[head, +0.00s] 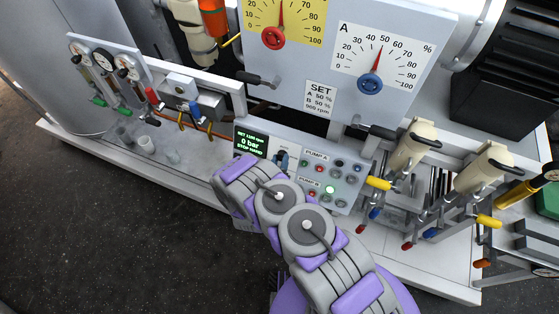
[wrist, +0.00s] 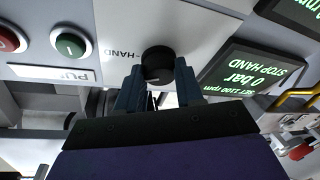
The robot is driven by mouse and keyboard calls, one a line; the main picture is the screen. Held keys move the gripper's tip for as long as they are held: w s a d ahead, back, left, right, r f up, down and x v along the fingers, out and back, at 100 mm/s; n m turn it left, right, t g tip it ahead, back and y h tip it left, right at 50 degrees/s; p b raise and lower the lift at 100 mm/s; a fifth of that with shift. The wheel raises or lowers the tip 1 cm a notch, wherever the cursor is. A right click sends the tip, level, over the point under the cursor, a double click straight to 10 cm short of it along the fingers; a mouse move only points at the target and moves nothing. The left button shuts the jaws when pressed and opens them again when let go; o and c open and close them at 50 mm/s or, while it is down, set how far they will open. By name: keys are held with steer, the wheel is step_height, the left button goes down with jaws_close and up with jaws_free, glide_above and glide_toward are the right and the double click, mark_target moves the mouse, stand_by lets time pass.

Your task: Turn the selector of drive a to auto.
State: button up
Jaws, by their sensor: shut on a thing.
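In the wrist view, a round black selector knob (wrist: 158,62) sits on a pale panel, with the upside-down word HAND beside it on the left. My gripper (wrist: 158,82) has its two dark fingers on either side of the knob and is shut on it. No drive letter shows beside the knob. A display (wrist: 250,78) next to it reads 0 bar, STOP HAND and SET 1100 rpm. In the head view, the same display (head: 251,143) is on the control panel, and my arm hides much of the area below it.
In the wrist view, a green button (wrist: 71,44) is left of the knob. Above the panel are dial A (head: 375,62) and a yellow dial (head: 292,15). Yellow-handled valves (head: 378,183) stand at right.

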steer(key=n+y, duration=0.1)
steer(key=n, duration=0.4)
steer(key=shift+n+g+y+b, duration=0.3)
steer(key=shift+g+y+b, duration=0.05)
steer(key=shift+g+y, duration=0.05)
steer(key=shift+r+n+g+y, duration=0.15)
steer(key=shift+n+g+y, duration=0.15)
steer(key=shift+n, duration=0.8)
steer(key=n+g+b, duration=0.1)
steer(key=n+b, duration=0.1)
steer(key=n, duration=0.1)
steer(key=shift+n+y, duration=0.3)
steer(key=shift+y, duration=0.1)
steer(key=shift+n+g+b, duration=0.5)
steer(key=shift+n+b, duration=0.15)
steer(key=shift+n, duration=0.75)
steer(key=o, duration=1)
steer(key=shift+a, duration=0.1)
steer(key=shift+o, duration=0.2)
